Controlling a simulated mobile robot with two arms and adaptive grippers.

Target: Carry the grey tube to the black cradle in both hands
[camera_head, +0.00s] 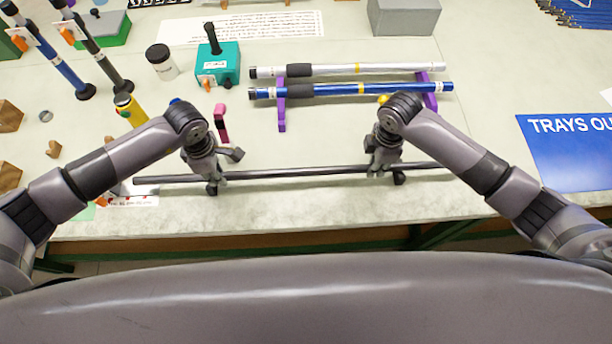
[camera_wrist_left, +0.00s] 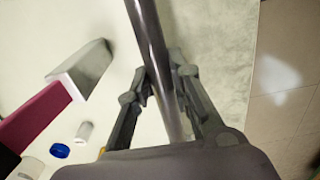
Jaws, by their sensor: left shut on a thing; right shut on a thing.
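The grey tube (camera_head: 300,173) is long, thin and dark, and lies left to right along the table's front side. My left gripper (camera_head: 220,173) is shut on it left of its middle. My right gripper (camera_head: 386,172) is shut on it toward its right end. In the left wrist view the tube (camera_wrist_left: 152,48) runs between the two fingers of my left gripper (camera_wrist_left: 160,90). I cannot tell how far it is above the table. I cannot make out a black cradle in either view.
A purple rack (camera_head: 282,116) behind the tube bears a white tube (camera_head: 335,70) and a blue tube (camera_head: 340,89). A pink-handled thing (camera_head: 221,125) lies near my left gripper.

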